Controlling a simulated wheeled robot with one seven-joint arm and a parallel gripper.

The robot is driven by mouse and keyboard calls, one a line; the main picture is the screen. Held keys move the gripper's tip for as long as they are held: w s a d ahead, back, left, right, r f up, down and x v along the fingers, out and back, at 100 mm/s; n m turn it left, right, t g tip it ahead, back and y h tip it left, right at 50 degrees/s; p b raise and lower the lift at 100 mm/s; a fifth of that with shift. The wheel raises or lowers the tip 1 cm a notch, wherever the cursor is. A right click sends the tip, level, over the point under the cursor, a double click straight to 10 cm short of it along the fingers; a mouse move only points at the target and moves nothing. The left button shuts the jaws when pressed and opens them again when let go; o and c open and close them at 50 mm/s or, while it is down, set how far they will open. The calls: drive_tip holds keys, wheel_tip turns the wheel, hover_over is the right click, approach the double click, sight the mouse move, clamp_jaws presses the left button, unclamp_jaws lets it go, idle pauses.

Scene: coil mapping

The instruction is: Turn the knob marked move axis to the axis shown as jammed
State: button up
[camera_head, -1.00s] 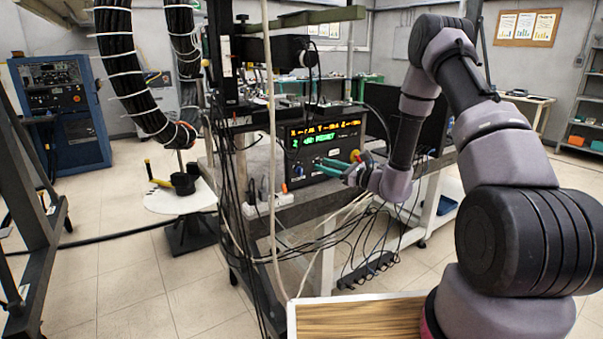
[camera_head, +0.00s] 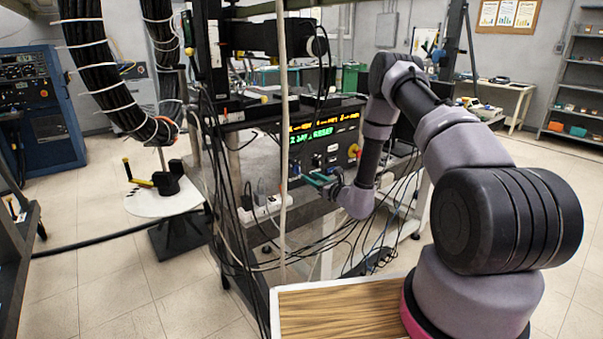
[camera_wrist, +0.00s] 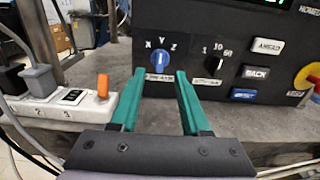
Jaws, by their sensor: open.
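The control panel (camera_head: 330,146) stands on the bench in the head view, with a lit display (camera_head: 322,130). The display's lower green line seems to start with Z or 2; the rest is unclear. In the wrist view the blue move axis knob (camera_wrist: 158,61) has X, Y and Z marked above it. I cannot tell surely which letter its pointer faces. My gripper (camera_wrist: 160,72) is open, its teal fingers apart and empty, with the knob ahead between the fingertips. It also shows in front of the panel in the head view (camera_head: 319,181).
A second knob (camera_wrist: 213,61) marked 1, 10, 60 sits to the right. Beyond are the back button (camera_wrist: 256,73) and a red-yellow stop button (camera_wrist: 311,77). A power strip (camera_wrist: 68,106) with an orange switch and plugs is at left. Cables hang below the bench.

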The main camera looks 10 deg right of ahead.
sight(300, 170)
drive_tip(key=x, duration=0.6)
clamp_jaws()
